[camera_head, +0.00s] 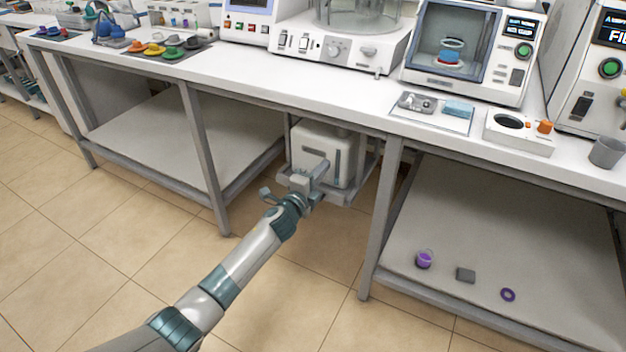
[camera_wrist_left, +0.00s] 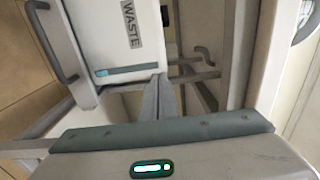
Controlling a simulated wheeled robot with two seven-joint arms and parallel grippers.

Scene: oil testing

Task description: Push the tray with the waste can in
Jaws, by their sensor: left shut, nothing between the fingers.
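The white waste can (camera_head: 309,146) stands on a grey tray (camera_head: 349,194) in the gap under the bench, between two bench legs. In the left wrist view the waste can (camera_wrist_left: 112,28) shows its "WASTE" label. A grey handle (camera_wrist_left: 51,42) is beside it at the upper left. My left gripper (camera_head: 320,171) is shut and empty, in front of the waste can and over the tray's front. In the wrist view its fingers (camera_wrist_left: 165,98) point towards the can's lower side. I cannot tell whether they touch can or tray. The tray is partly hidden by my arm.
Bench legs stand left (camera_head: 205,150) and right (camera_head: 384,215) of the gap. A lower shelf at right holds a purple-lidded jar (camera_head: 424,259), a grey block (camera_head: 465,275) and a purple ring (camera_head: 508,295). The left shelf (camera_head: 160,135) is bare. The tiled floor in front is clear.

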